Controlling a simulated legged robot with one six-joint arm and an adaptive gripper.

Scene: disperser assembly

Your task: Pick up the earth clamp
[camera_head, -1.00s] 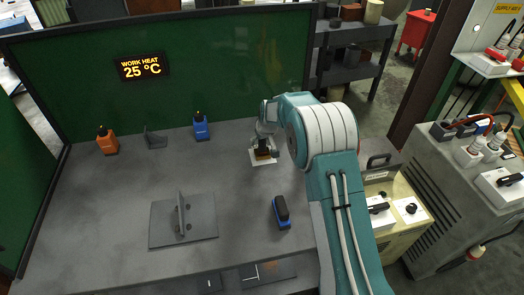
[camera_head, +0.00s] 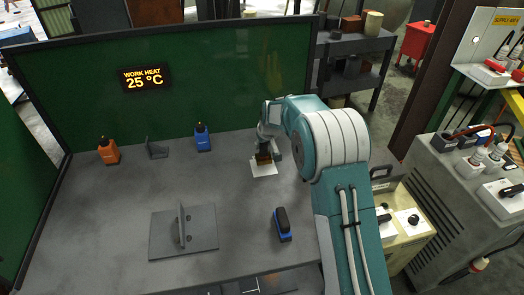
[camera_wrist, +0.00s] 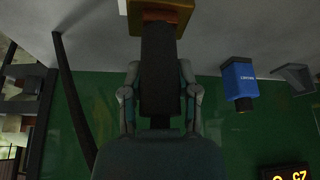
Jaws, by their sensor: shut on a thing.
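The earth clamp (camera_head: 264,158) has a dark handle and a brass-orange end. It appears just above a white plate (camera_head: 263,170) at the back right of the grey bench. In the wrist view the earth clamp (camera_wrist: 158,70) runs up the middle, its orange end at the top edge, partly cut off. My gripper (camera_head: 269,148) is shut on its dark handle, and its two fingers (camera_wrist: 160,85) press on both sides in the wrist view. My arm comes in from the right.
An orange bottle (camera_head: 108,151), a grey bracket (camera_head: 156,149) and a blue bottle (camera_head: 202,138) stand along the back. A plate with an upright fin (camera_head: 184,232) and a blue-black tool (camera_head: 282,224) lie nearer. A green screen (camera_head: 225,95) closes the back.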

